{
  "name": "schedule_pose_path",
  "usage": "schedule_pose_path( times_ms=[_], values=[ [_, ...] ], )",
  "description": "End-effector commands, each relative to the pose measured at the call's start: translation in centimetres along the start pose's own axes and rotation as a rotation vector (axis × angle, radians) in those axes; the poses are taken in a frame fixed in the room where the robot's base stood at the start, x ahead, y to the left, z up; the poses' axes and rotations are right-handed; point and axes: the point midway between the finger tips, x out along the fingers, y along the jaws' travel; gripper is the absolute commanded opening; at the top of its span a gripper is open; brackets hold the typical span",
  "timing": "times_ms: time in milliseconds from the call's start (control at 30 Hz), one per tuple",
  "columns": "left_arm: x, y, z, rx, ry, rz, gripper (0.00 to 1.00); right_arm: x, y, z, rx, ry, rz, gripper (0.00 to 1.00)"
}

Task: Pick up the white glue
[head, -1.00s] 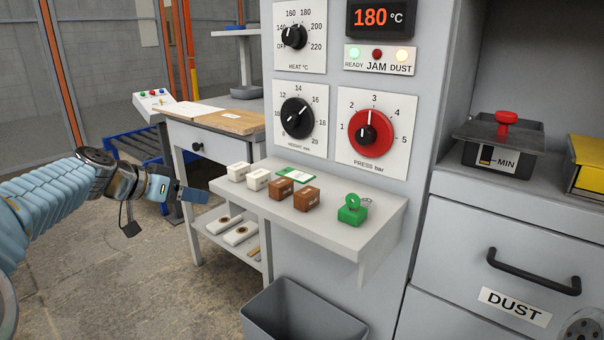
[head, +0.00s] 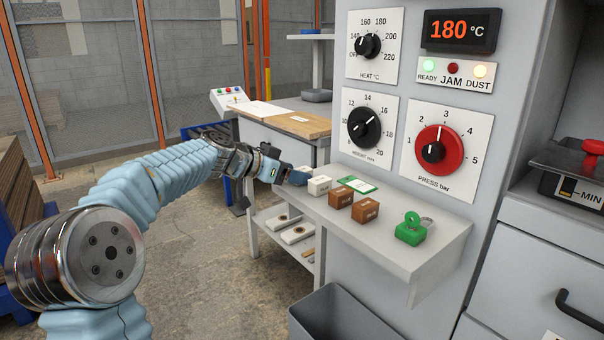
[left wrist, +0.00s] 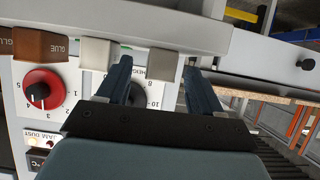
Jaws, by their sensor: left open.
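The nearer white block (head: 319,185) is clear in the head view and also shows in the left wrist view (left wrist: 98,53). My left gripper (head: 297,176) is open and empty at the shelf's far left end. The white blocks' labels are not readable. My right gripper is not in view.
Two brown blocks (head: 365,210) stand right of the white ones; one reads GLUE in the left wrist view (left wrist: 40,45). A green card (head: 356,185) and a green padlock-like item (head: 411,229) lie on the shelf. The dial panel rises behind. A grey bin (head: 340,315) stands below.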

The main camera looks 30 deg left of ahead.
Motion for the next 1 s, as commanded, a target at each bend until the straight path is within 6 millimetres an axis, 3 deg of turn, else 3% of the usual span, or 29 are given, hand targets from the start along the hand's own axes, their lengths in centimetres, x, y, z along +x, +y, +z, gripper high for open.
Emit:
schedule_pose_path(
  times_ms=[133,367,733,1000],
  values=[
    [1.6,0.0,-0.1,0.000,0.000,0.000,0.66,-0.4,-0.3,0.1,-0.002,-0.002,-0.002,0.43],
    [1.8,0.0,0.0,0.001,0.001,-0.001,0.66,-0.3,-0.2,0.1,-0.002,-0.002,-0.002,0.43],
    [1.8,0.0,0.0,0.000,0.001,-0.001,0.11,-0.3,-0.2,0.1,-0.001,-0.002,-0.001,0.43],
    [1.7,0.0,-0.2,0.001,0.001,-0.001,0.10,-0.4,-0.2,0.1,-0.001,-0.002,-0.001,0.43]
  ],
)
